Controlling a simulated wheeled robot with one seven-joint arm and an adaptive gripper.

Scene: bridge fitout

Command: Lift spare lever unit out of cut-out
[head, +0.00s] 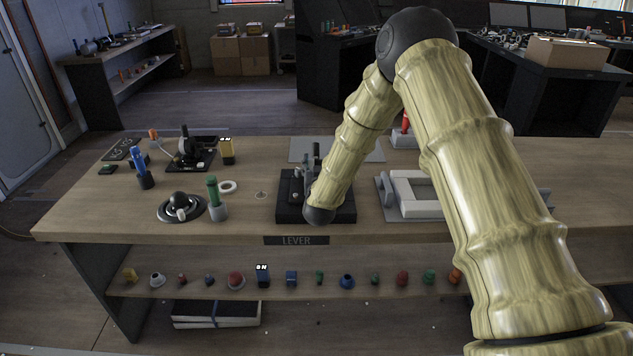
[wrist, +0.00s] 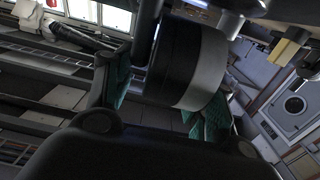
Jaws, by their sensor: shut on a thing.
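My gripper (head: 312,183) is low over the black block (head: 290,212) behind the LEVER label, partly hidden by my arm. In the wrist view my gripper (wrist: 165,103) has green pads on both sides of a dark round part (wrist: 190,62), and is shut on it. I take this to be the spare lever unit, whose upright grey parts (head: 316,157) show beside my gripper in the head view. The cut-out edges and the unit's lower end are hidden, so I cannot tell whether it is clear of the cut-out.
A black lever on a plate (head: 186,150), a round black unit (head: 181,207) and blue (head: 141,168) and green (head: 213,192) handles stand left on the bench. A grey-white frame (head: 412,205) is close on the right. Several small knobs line the shelf below.

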